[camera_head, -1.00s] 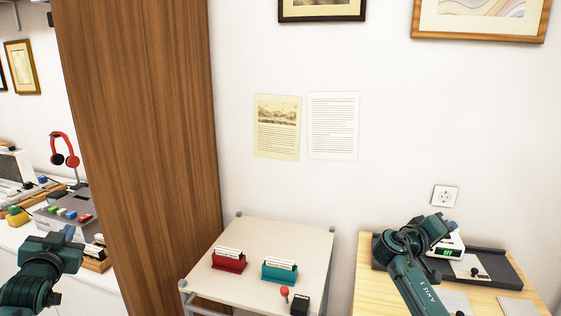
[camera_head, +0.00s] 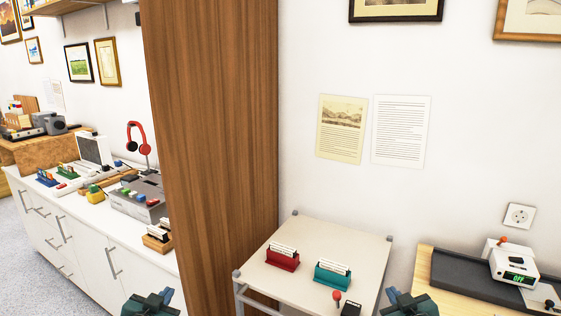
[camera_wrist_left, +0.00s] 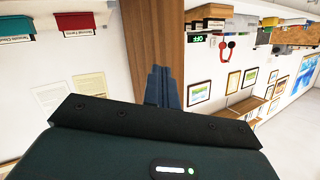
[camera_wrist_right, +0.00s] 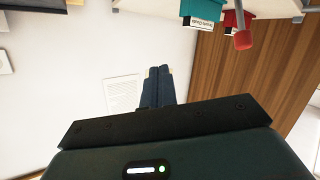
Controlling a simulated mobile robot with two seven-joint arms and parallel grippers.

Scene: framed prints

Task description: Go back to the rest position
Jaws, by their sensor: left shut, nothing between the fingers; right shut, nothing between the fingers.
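My left gripper (camera_wrist_left: 162,88) shows in the left wrist view with its fingers together and nothing between them. In the head view only a dark green part of my left arm shows at the bottom edge, in front of the white cabinet. My right gripper (camera_wrist_right: 157,88) shows in the right wrist view, also shut and empty, with the white wall behind it. In the head view a dark green part of my right arm shows at the bottom, just right of the small table (camera_head: 340,238). Neither gripper touches anything in view.
The small table bears a red card holder (camera_head: 282,259), a teal card holder (camera_head: 332,275) and a red-knobbed stick (camera_head: 337,297). A wooden panel (camera_head: 215,150) stands left of it. A white cabinet (camera_head: 90,235) with several items is at left. A scale (camera_head: 513,263) stands at right.

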